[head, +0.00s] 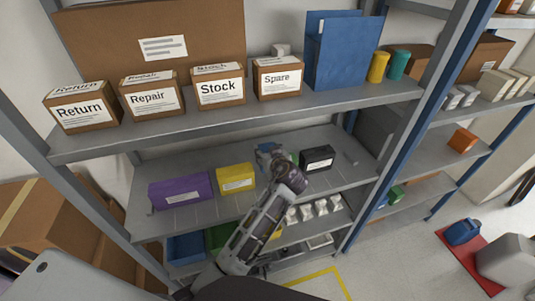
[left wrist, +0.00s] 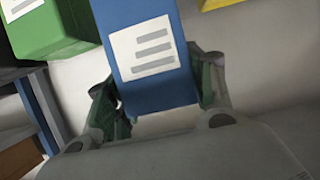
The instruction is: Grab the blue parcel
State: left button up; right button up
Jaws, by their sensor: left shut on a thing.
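The blue parcel (left wrist: 162,85) with a white label is between the fingers of my left gripper (left wrist: 157,95) in the left wrist view. The gripper is shut on it, one finger at each side. In the head view my left gripper (head: 272,160) reaches over the middle shelf, and the blue parcel (head: 266,147) is mostly hidden behind it. A green parcel (left wrist: 45,28) stands close to the left of the blue one in the left wrist view. My right gripper is not in view.
On the middle shelf (head: 140,185) are a purple parcel (head: 180,190), a yellow parcel (head: 235,178) and a black parcel (head: 317,158). The shelf above holds labelled boxes (head: 150,95) and a blue binder (head: 342,50). Grey uprights (head: 90,190) bound the rack.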

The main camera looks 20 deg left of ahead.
pick_arm(q)
jog(key=shift+r, duration=1.25)
